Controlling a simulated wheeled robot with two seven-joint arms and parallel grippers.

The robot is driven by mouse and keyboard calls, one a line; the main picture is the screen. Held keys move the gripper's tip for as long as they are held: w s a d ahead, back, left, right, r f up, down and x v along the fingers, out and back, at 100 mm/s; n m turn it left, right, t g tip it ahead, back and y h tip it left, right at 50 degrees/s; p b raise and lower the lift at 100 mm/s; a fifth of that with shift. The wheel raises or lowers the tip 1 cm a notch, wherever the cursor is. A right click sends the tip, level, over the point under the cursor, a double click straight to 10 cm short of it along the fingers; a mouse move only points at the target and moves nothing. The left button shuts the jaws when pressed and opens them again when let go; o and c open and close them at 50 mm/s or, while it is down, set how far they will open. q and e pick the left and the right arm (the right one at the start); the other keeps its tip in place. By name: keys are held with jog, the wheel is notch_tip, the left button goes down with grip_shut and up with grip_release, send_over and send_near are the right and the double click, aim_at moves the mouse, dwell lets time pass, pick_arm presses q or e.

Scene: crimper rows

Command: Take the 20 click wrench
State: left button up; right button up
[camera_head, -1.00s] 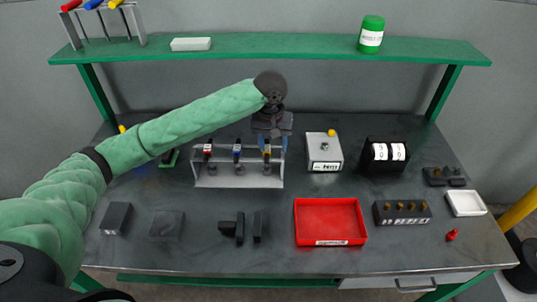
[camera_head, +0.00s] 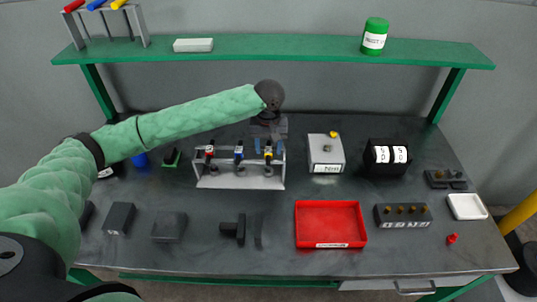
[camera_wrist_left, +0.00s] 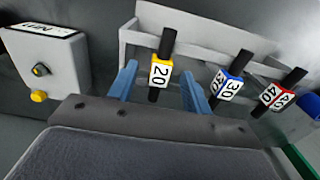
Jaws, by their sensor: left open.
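The 20 click wrench (camera_wrist_left: 160,73) has a yellow collar with a 20 label and a black shaft, and stands in the grey rack (camera_wrist_left: 195,52). In the head view its yellow collar (camera_head: 268,155) is at the rack's right end. My left gripper (camera_wrist_left: 163,83) is open, with its blue fingers on either side of the 20 wrench, apart from it. In the head view the left gripper (camera_head: 267,146) is over the rack's right end. The blue 30 wrench (camera_wrist_left: 228,85) and the red 40 wrench (camera_wrist_left: 275,95) stand beside it. The right gripper is not in view.
A grey box with a yellow button (camera_head: 325,153) stands right of the rack. A red tray (camera_head: 330,222) lies empty at the front. Black blocks (camera_head: 119,218) lie front left. A green shelf (camera_head: 280,46) spans above the bench (camera_head: 200,255).

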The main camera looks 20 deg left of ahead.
aim_at(268, 169)
pick_arm(q)
jog(key=shift+f+p, duration=0.3)
jog(key=shift+f, duration=0.9)
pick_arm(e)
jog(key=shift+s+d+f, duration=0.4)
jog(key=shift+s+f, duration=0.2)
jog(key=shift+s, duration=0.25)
pick_arm(q)
grip_shut()
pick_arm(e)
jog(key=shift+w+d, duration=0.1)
pick_arm(q)
jog(key=shift+r, duration=0.1)
